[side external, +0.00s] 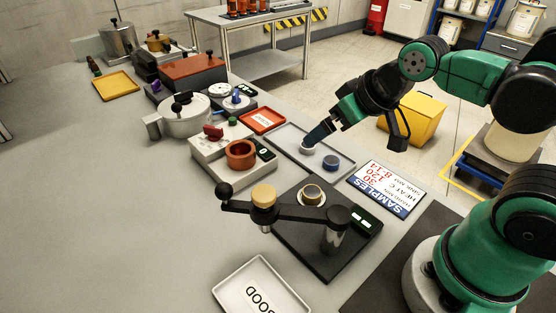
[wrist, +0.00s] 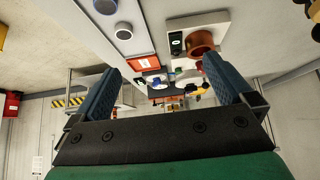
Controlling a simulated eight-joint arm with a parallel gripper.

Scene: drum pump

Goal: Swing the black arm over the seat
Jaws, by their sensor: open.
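The black arm (side external: 295,213) is a bar on a post at the right of a black base plate (side external: 323,260). It points left past the plate's edge, with a tan round piece (side external: 263,195) on it and a ball knob (side external: 226,192) at its free end. The seat (side external: 311,194) is a pale-rimmed ring on the plate, behind the bar and not under the tan piece. My gripper (side external: 314,137) is above and behind the seat, near the grey tray, apart from the black arm. In the wrist view its blue-grey fingers (wrist: 168,86) are wide apart and empty.
A grey tray (side external: 285,140) holds a silver and a blue round piece. The brown ring unit (side external: 240,154) and a silver pot (side external: 184,117) stand left of it. A SAMPLES sign (side external: 386,188) lies right. A GOOD tray (side external: 262,290) is in front. The table's left is clear.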

